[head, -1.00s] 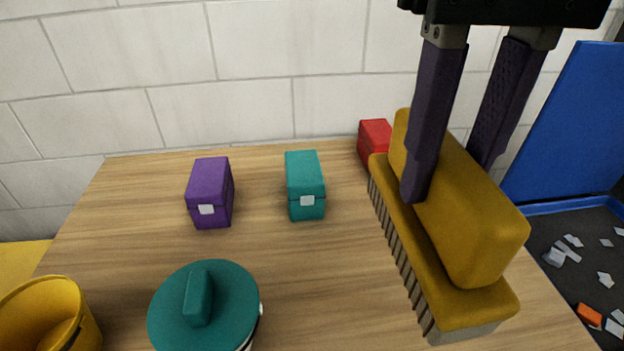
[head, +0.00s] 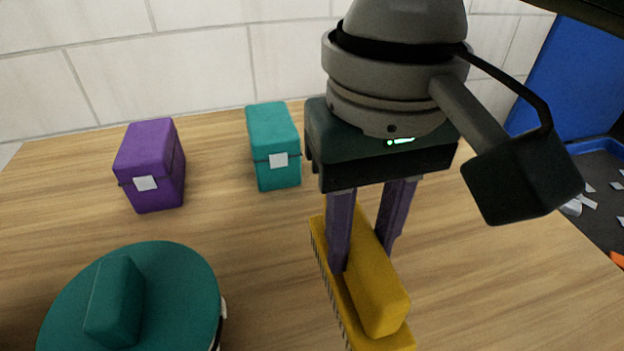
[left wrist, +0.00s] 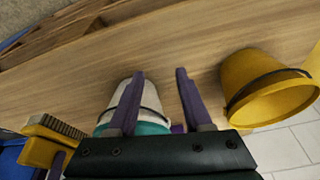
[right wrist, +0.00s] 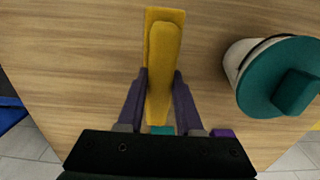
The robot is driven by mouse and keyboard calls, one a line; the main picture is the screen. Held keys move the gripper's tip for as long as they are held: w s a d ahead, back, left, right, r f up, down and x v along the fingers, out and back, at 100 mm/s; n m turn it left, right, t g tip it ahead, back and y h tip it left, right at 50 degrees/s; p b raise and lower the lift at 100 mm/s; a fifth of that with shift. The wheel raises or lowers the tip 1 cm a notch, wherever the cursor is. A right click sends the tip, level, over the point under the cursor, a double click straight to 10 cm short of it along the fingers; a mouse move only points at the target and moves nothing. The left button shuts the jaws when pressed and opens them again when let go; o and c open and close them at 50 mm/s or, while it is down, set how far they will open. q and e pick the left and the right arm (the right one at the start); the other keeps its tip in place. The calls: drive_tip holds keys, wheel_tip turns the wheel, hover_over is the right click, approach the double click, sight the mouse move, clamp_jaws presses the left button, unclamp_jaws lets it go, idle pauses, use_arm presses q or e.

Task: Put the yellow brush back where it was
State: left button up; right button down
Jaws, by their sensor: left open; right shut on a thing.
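The yellow brush (head: 378,295) is a long block with a raised grip and pale bristles along its side. My right gripper (head: 363,262) is shut on its raised grip, coming down from above. In the right wrist view the brush (right wrist: 163,45) runs lengthwise between the fingers. I cannot tell whether its bristles touch the wooden table (head: 250,235). The brush also shows at the left edge of the left wrist view (left wrist: 42,150). My left gripper (left wrist: 160,72) is open and empty, over the white canister (left wrist: 150,98) in that view; it is outside the head view.
A purple box (head: 152,165) and a teal box (head: 275,147) stand at the back of the table. The canister's teal lid (head: 175,290) is at the front left. A yellow bucket (left wrist: 262,85) shows in the left wrist view. A blue panel (head: 570,75) stands right.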

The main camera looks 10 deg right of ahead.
sight(353, 282)
use_arm(q)
wheel_tip(353, 282, down, 3)
drive_tip(key=b, duration=0.2)
drive_tip(key=shift+b, duration=0.35)
use_arm(e)
wheel_tip(353, 282, down, 7)
drive_tip(key=shift+r, duration=0.2)
use_arm(q)
drive_tip(key=shift+a, duration=0.1)
drive_tip(key=shift+r, duration=0.1)
use_arm(e)
drive_tip(key=c, duration=0.6)
unclamp_jaws()
drive_tip(key=shift+f, duration=0.1)
drive_tip(key=shift+o, duration=0.2)
